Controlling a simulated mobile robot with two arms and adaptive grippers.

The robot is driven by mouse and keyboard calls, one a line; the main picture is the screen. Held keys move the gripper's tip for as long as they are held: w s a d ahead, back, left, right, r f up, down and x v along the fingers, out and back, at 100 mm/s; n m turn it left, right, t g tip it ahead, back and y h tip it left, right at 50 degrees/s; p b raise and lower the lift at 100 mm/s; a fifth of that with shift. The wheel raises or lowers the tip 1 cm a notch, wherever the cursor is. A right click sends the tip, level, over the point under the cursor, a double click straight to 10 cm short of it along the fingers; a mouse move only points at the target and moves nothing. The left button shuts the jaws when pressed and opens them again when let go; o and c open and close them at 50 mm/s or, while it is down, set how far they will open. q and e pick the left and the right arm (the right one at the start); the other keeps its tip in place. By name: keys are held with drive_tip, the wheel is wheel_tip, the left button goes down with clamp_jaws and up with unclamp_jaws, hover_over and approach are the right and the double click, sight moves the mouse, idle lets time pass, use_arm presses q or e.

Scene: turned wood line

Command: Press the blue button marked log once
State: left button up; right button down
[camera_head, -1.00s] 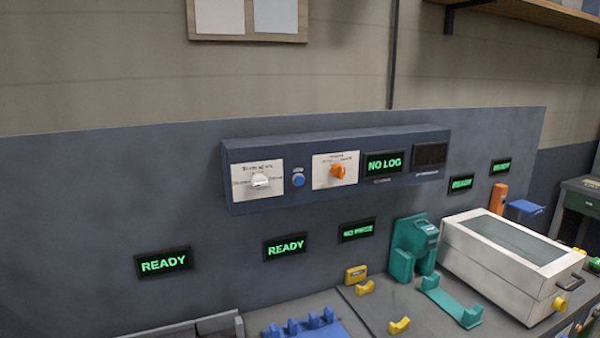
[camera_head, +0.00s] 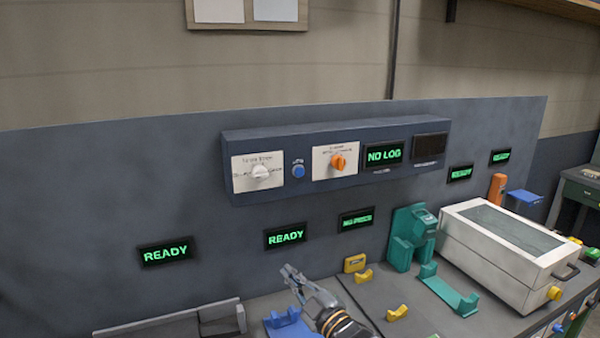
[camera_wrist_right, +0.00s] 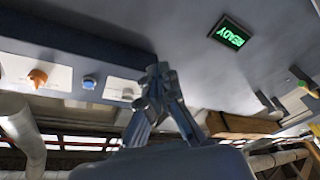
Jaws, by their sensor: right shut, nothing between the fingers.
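The blue button (camera_head: 298,171) is on the dark wall-mounted control box (camera_head: 225,170), between a white knob (camera_head: 261,171) and an orange knob (camera_head: 338,161). Its label is too small to read. The button also shows in the right wrist view (camera_wrist_right: 89,82). My right gripper (camera_head: 288,270) is shut and empty, below the box and some way under the button. In the right wrist view its closed fingers (camera_wrist_right: 158,70) point toward the panel, to the right of the button and apart from it. My left gripper is not in view.
A display (camera_head: 384,153) on the box reads NO LOG. A READY display (camera_head: 285,235) is on the panel near my right gripper. A blue rack (camera_head: 283,322), a teal fixture (camera_head: 410,235), small yellow holders (camera_head: 397,313) and a white lidded box (camera_head: 500,245) stand on the bench.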

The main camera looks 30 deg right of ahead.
sight(299, 172)
drive_tip(key=d+r+n+t, duration=0.1)
drive_tip(key=d+r+t, duration=0.2)
drive_tip(key=r, duration=0.6)
drive_tip(key=d+r+n+t, duration=0.2)
drive_tip(key=d+r+t, duration=0.2)
drive_tip(key=r, duration=0.5)
drive_tip(key=shift+d, duration=0.45)
drive_tip(key=shift+w, duration=0.15)
drive_tip(key=shift+w+d+f+b, duration=0.15)
drive_tip(key=shift+w+b, duration=0.6)
drive_tip(key=shift+w, duration=0.7)
drive_tip(key=shift+w+d+r+b, duration=0.15)
drive_tip(key=shift+w+b, duration=0.6)
drive_tip(key=shift+w, duration=0.7)
drive_tip(key=shift+w+d+f+b, duration=0.15)
drive_tip(key=shift+w+b, duration=0.6)
drive_tip(key=shift+w, duration=0.7)
drive_tip(key=shift+w+b, duration=0.35)
drive_tip(key=shift+w, duration=0.1)
